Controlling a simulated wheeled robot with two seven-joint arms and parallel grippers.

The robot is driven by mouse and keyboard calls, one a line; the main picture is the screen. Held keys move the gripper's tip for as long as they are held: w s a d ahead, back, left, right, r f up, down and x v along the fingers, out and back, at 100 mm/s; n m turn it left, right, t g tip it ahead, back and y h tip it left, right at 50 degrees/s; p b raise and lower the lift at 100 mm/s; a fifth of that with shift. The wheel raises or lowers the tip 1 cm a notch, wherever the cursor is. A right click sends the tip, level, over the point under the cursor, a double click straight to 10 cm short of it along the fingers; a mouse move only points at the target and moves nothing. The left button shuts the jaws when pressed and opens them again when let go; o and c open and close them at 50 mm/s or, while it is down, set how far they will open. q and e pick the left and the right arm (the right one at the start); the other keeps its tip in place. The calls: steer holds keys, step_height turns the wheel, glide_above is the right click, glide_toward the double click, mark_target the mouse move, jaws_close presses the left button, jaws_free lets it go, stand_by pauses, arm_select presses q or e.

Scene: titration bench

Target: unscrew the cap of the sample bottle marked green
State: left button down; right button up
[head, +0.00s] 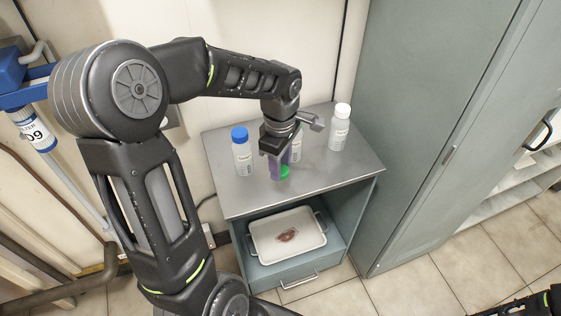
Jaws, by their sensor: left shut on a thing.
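My left gripper (277,172) points down over the grey cabinet top (318,172) and is shut on a small green piece (284,172), which looks like a cap. The piece shows at the fingertips, mostly hidden by them. Right behind the gripper stands a white labelled bottle (297,153), upright; the gripper covers its upper part and left side. A purple patch shows beside the fingers, and I cannot tell what it belongs to. Whether the green piece touches a bottle or the top cannot be told. My right gripper is out of view.
A blue-capped bottle (241,156) stands left of the gripper, and a white-capped bottle (339,130) stands at the back right. A white tray (262,257) sits on the shelf below. A tall grey-green cabinet (430,130) bounds the right. The front right of the top is clear.

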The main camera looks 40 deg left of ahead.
arm_select(q)
steer(key=shift+f+b, duration=2.7)
steer(key=shift+f, duration=1)
steer(key=c, duration=0.8)
jaws_free()
steer(key=shift+c, duration=0.2)
steer(key=shift+r, duration=0.1)
step_height(320, 180, up, 8)
steer(key=shift+f, duration=0.2)
